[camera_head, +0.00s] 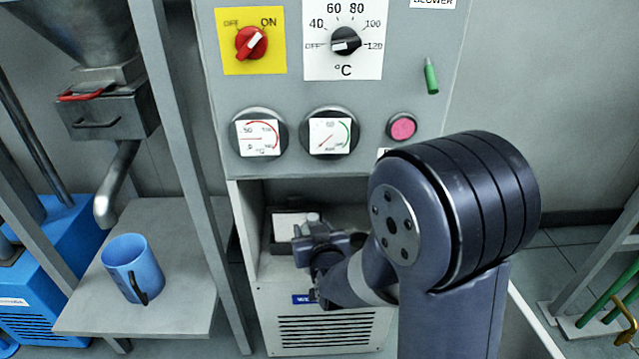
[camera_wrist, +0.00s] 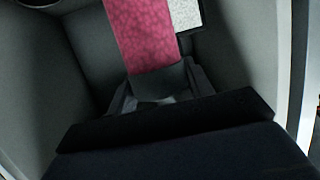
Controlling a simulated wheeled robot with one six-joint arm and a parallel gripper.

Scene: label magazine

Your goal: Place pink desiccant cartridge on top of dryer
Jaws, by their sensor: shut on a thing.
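The pink cartridge (camera_wrist: 147,35) shows at the top of the wrist view as a mottled pink upright strip. My gripper (camera_wrist: 160,85) is shut on its lower end. In the head view my gripper (camera_head: 300,238) reaches into the open recess low in the grey cabinet, and I cannot make out the cartridge there. The grey cabinet (camera_head: 300,92), which looks like the dryer, carries a red switch, a temperature knob and two gauges. Its top is outside the head view.
The recess (camera_head: 245,225) has close side walls, and a dark tray with a white patch (camera_head: 288,222) lies inside. A vent grille (camera_head: 325,332) is below. A blue mug (camera_head: 132,268) stands on a grey shelf (camera_head: 185,225) at left.

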